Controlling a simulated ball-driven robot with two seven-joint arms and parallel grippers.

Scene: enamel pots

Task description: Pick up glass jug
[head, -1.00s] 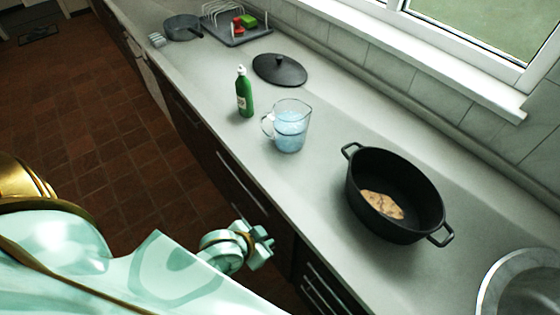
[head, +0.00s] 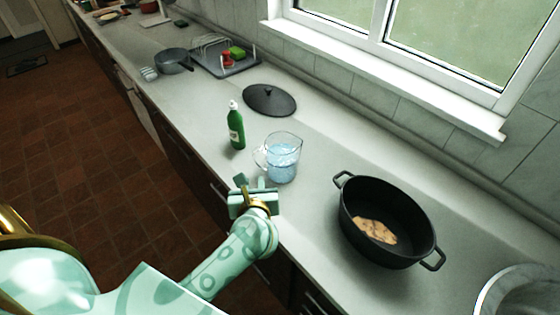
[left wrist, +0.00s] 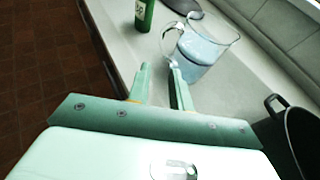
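The clear glass jug (head: 284,160), holding bluish water, stands upright on the counter with its handle toward the left. It also shows in the left wrist view (left wrist: 205,50), with its handle just beyond my fingertips. My left gripper (head: 252,180) is at the counter's front edge, close to the jug on its handle side. In the left wrist view its two fingers (left wrist: 160,66) stand apart with nothing between them. The gripper appears short of the handle, not gripping it. My right gripper is not in view.
A green bottle (head: 236,128) stands left of the jug. A black pot (head: 400,245) with food inside stands to the right. A black lid (head: 270,99) lies behind. A dish rack (head: 225,62) and grey pan (head: 173,62) are farther back. Bare counter (head: 315,185) lies between jug and pot.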

